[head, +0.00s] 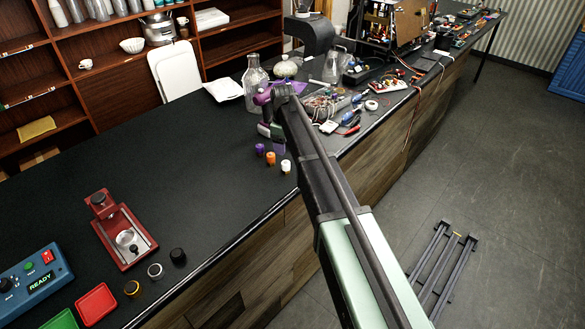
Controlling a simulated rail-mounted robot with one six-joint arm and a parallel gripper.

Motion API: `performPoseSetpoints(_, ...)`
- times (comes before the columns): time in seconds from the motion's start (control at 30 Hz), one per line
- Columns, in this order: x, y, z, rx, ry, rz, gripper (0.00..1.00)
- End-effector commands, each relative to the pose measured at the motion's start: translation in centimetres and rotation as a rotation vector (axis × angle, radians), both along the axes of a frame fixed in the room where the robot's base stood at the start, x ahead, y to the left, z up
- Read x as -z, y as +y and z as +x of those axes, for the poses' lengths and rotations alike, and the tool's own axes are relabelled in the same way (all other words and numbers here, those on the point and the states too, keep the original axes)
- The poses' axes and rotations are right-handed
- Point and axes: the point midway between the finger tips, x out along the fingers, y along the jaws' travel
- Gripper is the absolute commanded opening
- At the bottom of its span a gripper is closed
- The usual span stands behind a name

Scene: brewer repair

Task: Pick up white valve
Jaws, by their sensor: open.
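The white valve (286,166) stands upright on the black counter, a small white knob at the front end of a short row. An orange valve (270,159) and a purple valve (259,149) stand behind it to the left. My gripper (279,149) points down just behind the white valve, close to it in the picture. It is open and holds nothing that I can see. The fingertips are small and partly hidden by my arm, so the exact gap to the valve is unclear.
A red device (121,230), a blue READY box (35,284) and red (96,304) and green trays (59,321) stand at the near left. A glass bottle (255,84) and electronics clutter (327,104) lie beyond my gripper. The counter's middle left is clear.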

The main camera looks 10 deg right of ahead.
Motion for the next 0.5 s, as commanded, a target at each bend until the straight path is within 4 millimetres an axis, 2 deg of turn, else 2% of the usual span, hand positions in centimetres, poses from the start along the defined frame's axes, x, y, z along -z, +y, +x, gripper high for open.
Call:
performPoseSetpoints(0.03, 2.0, 0.0, 0.0, 0.001, 0.000, 0.000, 0.65)
performPoseSetpoints(0.13, 4.2, 0.0, 0.0, 0.001, 0.000, 0.000, 0.65)
performPoseSetpoints(0.2, 5.0, 0.0, 0.0, 0.001, 0.000, 0.000, 0.65)
performPoseSetpoints(0.37, 4.9, 0.0, 0.0, 0.002, 0.000, 0.000, 0.65)
performPoseSetpoints(0.5, 7.2, -0.1, 0.3, 0.003, 0.000, 0.000, 0.65)
